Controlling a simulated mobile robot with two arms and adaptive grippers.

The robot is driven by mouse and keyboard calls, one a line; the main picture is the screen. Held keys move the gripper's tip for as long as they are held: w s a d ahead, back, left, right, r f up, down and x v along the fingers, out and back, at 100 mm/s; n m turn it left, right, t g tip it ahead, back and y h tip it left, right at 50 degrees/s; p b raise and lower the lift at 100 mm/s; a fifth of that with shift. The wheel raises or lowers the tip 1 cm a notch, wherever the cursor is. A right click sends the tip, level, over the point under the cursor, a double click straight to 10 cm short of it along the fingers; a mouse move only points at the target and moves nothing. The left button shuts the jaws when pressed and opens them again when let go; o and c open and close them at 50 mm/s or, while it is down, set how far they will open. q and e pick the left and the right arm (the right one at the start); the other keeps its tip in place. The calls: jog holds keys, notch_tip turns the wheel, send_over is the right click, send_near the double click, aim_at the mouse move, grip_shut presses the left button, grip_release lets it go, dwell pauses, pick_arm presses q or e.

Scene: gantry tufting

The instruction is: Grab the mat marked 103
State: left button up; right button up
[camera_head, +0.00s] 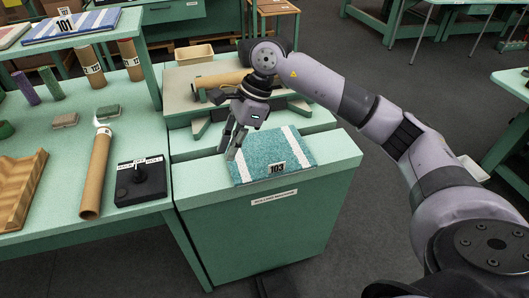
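The mat marked 103 (265,152) is a teal, speckled mat with two pale stripes and a black 103 tag at its front edge. It lies flat on the green top of the rolling machine (265,225). My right gripper (229,152) points down at the mat's left end, with a small gap between its fingers. One fingertip overlaps the mat's left edge in the picture. I cannot tell whether it touches the mat. My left gripper is not in view.
A wooden roller (218,81) lies behind my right gripper. The left table holds a cardboard tube (96,175), a black control box (141,183) and a wavy wooden block (20,187). A blue striped mat marked 101 (72,26) lies on a shelf. The machine top right of the mat is clear.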

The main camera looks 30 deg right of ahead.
jog(key=d+r+h, duration=0.3)
jog(key=d+h, duration=0.2)
jog(key=d, duration=0.8)
jog(key=p, duration=0.3)
send_over(277, 164)
jog(key=shift+g, duration=0.3)
notch_tip(277, 164, down, 10)
jog(key=shift+s+a+f, duration=0.1)
jog(key=shift+f, duration=0.7)
jog(key=shift+f+p, duration=0.25)
jog(key=shift+p, duration=0.25)
notch_tip(277, 164, down, 4)
jog(key=shift+r+p, duration=0.15)
jog(key=shift+p, duration=0.75)
jog(key=shift+w+f, duration=0.2)
jog(key=shift+f, duration=0.3)
grip_shut()
jog(key=shift+r, duration=0.15)
